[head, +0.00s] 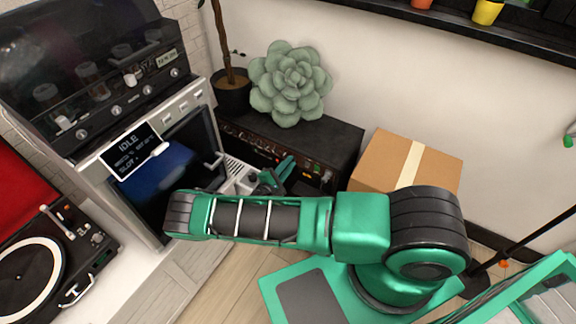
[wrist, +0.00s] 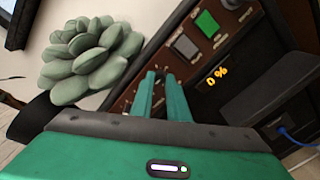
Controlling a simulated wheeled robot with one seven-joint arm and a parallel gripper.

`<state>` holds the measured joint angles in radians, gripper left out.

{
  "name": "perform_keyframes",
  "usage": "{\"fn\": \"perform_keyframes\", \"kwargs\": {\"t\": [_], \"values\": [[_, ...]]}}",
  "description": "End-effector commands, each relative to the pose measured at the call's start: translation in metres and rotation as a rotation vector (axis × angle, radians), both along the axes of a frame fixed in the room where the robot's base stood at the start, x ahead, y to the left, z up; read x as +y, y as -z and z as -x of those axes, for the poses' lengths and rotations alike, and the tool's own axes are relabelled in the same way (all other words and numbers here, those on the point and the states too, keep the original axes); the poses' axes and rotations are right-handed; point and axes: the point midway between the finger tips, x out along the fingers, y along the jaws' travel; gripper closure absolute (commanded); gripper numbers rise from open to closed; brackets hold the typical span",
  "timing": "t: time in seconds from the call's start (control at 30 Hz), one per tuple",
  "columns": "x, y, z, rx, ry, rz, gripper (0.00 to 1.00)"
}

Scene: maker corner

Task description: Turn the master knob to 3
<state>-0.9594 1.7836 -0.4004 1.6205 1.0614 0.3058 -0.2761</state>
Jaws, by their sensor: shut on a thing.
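A black amplifier (head: 335,142) with a brown control panel stands on the floor by the wall, with the succulent on it. My gripper (head: 280,172) is at its front, and my arm hides part of the panel. In the wrist view my gripper (wrist: 162,78) has its two green fingers close together against the brown panel (wrist: 160,58), shut on a small dark knob between the tips. The fingers mostly hide this knob, and I cannot read its label or pointer. A display (wrist: 217,76) to the right of the fingers shows "0 %" in orange.
A grey square button (wrist: 186,46) and a green one (wrist: 207,24) sit close to the fingers. A succulent (head: 290,84), a cardboard box (head: 385,158), an oven-like machine (head: 165,190) reading "IDLE" and a turntable (head: 25,280) are around. A blue cable (wrist: 295,136) runs low right.

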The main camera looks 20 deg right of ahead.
Motion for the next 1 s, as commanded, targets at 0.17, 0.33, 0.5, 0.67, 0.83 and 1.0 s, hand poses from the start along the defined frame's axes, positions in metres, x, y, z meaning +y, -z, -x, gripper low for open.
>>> {"fn": "perform_keyframes", "kwargs": {"t": [0.17,0.33,0.5,0.67,0.83,1.0], "values": [[0.0009,0.0009,-0.0001,-0.119,-0.001,-0.091,1.00],[0.0005,0.0014,0.0000,-0.213,-0.001,-0.160,1.00],[0.0002,0.0016,0.0003,-0.277,-0.001,-0.207,1.00],[0.0001,0.0017,0.0006,-0.315,0.001,-0.234,1.00],[-0.0001,0.0021,0.0009,-0.330,0.000,-0.245,1.00],[-0.0003,0.0025,0.0012,-0.332,0.002,-0.247,1.00]]}}
